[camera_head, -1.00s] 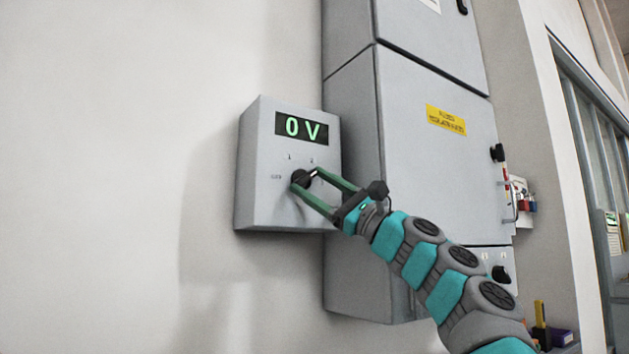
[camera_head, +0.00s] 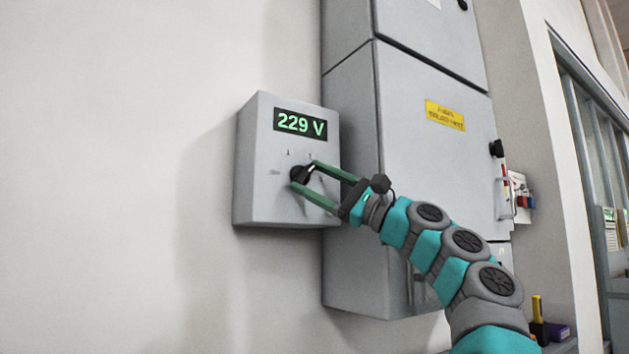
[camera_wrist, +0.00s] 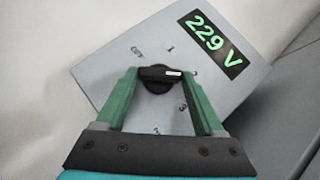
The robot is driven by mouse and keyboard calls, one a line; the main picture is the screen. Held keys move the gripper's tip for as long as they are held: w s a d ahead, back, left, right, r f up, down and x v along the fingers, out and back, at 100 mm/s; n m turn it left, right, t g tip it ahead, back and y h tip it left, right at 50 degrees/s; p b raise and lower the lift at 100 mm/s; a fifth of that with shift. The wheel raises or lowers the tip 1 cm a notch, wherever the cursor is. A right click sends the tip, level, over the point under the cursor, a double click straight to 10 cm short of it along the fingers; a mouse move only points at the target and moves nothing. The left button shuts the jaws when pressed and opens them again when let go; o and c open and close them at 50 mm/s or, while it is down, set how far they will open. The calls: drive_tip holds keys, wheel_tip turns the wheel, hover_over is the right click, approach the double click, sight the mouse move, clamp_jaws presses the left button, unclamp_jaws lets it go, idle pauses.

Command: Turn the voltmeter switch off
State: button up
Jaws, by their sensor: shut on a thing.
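The voltmeter box (camera_head: 262,205) is a light grey box on the wall, and its green display (camera_head: 300,124) reads 229 V. The black rotary switch (camera_head: 300,174) sits below the display, with small position marks around it. In the wrist view the switch (camera_wrist: 158,76) shows between my fingers, its white pointer line toward the right finger; the box appears tilted there. A mark that looks like OFF is at the upper left of the switch in that view. My gripper (camera_head: 307,178) is shut on the switch, with one green finger on each side.
A tall grey cabinet (camera_head: 436,160) with a yellow label (camera_head: 445,114) stands right of the box, close to my arm. A black cabinet knob (camera_head: 496,148) and a yellow-and-purple item (camera_head: 548,329) are farther right. The wall left of the box is bare.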

idle(0.4)
drive_tip(key=o, duration=1.4)
drive_tip(key=shift+b+v, duration=1.05)
drive_tip(key=shift+v, duration=2.85)
